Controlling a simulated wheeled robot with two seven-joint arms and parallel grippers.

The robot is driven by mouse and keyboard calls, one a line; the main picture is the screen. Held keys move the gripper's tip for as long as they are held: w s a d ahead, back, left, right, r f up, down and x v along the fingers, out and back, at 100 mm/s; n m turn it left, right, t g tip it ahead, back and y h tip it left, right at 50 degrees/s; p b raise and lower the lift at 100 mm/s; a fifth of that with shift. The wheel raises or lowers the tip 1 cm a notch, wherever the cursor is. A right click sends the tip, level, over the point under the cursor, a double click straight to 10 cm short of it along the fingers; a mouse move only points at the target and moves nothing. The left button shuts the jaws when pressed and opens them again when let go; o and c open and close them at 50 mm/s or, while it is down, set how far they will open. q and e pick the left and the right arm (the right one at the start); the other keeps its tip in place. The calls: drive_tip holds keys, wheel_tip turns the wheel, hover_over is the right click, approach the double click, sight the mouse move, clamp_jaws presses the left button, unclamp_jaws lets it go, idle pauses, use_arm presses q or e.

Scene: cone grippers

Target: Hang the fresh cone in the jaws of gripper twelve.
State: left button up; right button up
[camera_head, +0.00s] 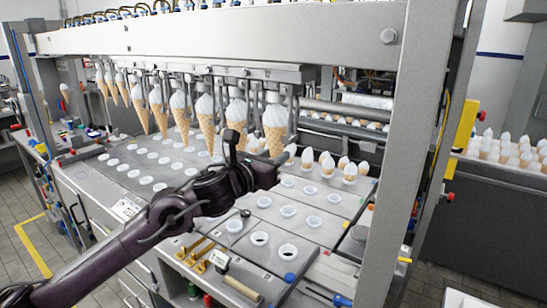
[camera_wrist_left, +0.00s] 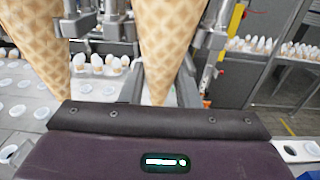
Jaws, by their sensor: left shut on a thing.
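The fresh cone (camera_head: 275,128), a waffle cone with a white top, stands upright, point down, at the right end of the hanging row. My left gripper (camera_head: 250,168) is shut on its lower part, and the fingertips are partly hidden. In the left wrist view the cone (camera_wrist_left: 168,45) rises from behind my dark gripper body. Its white top is at the last jaws (camera_head: 272,92) of the rail; I cannot tell whether these jaws are closed on it. The neighbouring cone (camera_head: 236,115) hangs just to its left, also visible in the left wrist view (camera_wrist_left: 42,35). My right gripper is not in view.
Several cones (camera_head: 157,108) hang further left along the rail (camera_head: 225,73). Below is a plate with round white-rimmed holes (camera_head: 314,220), and small cones (camera_head: 327,166) stand behind. A steel post (camera_head: 396,170) rises to the right. Brass parts (camera_head: 200,255) lie at the front.

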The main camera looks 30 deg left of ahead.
use_arm(q)
drive_tip(key=shift+f+b, duration=0.2)
drive_tip(key=shift+b, duration=0.1)
idle(0.4)
drive_tip(key=o, duration=1.1)
drive_tip(key=shift+s, duration=0.1)
drive_tip(key=shift+s+a+b, duration=0.2)
drive_tip(key=shift+s+b, duration=0.95)
drive_tip(key=shift+s, duration=1.1)
drive_tip(key=shift+s+a+b, duration=0.15)
drive_tip(key=shift+s+b, duration=0.95)
drive_tip(key=shift+s, duration=1.1)
